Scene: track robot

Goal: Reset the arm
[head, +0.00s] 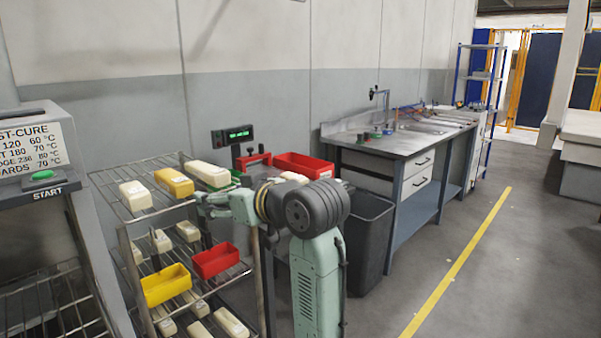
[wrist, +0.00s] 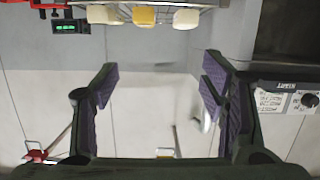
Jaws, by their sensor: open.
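My pale green arm (head: 316,270) stands in front of the wire rack in the head view, bent at a dark grey joint, with its forearm pointing left. My gripper (head: 203,205) is at the rack's upper level, small and partly hard to make out there. In the wrist view my gripper (wrist: 157,85) has its two dark fingers with purple pads spread wide. Nothing is between them; only the grey and white wall shows behind.
The wire rack (head: 150,163) holds pale blocks, a yellow block (head: 174,183), a yellow bin (head: 166,286) and a red bin (head: 215,261). A machine with a START button (head: 43,175) stands left. A grey waste bin (head: 368,240) and workbench (head: 400,150) stand right. The right floor is clear.

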